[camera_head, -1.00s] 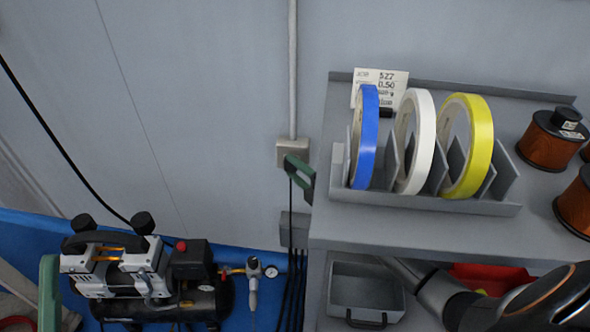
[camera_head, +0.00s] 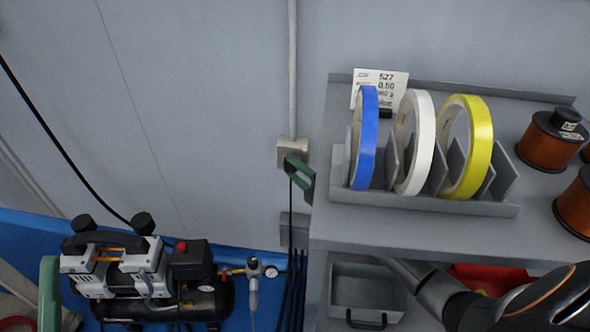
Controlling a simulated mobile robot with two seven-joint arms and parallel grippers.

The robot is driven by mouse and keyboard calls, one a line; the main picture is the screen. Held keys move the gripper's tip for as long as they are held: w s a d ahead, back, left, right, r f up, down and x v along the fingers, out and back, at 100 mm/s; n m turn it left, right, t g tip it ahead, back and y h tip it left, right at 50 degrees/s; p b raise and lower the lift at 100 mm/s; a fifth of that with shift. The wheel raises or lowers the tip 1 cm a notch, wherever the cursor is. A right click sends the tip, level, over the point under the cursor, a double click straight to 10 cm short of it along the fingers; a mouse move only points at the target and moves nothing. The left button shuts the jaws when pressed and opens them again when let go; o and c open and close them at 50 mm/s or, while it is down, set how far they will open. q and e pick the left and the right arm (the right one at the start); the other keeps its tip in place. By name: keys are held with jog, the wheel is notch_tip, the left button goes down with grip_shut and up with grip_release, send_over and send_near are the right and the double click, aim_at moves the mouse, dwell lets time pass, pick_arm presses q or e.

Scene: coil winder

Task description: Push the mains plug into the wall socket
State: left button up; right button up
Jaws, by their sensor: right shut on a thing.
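The wall socket (camera_head: 292,151) is a beige box on the grey wall, at the lower end of a vertical conduit. My right gripper (camera_head: 295,166), with green fingers, is shut right at the front lower part of the socket, just left of the bench corner. The mains plug is hidden by the fingers. A thin black cable (camera_head: 291,210) hangs straight down from the gripper. I cannot tell whether the plug touches the socket or how deep it sits. My left gripper is not in view.
The grey bench (camera_head: 420,228) with a tape rack (camera_head: 430,203) and wire spools stands close on the right. A grey wall box (camera_head: 290,230) is below the socket. A compressor (camera_head: 145,270) stands at lower left. The wall left of the socket is clear.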

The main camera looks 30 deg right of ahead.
jog(key=shift+w+d, duration=0.25)
jog(key=shift+w, duration=0.1)
dwell(0.7)
jog(key=o, duration=1.3)
jog(key=shift+c, duration=0.2)
jog(key=s+d+p, duration=0.2)
jog(key=s+p, duration=0.1)
jog(key=s, duration=0.9)
jog(key=shift+s+d, duration=0.15)
jog(key=shift+s, duration=0.05)
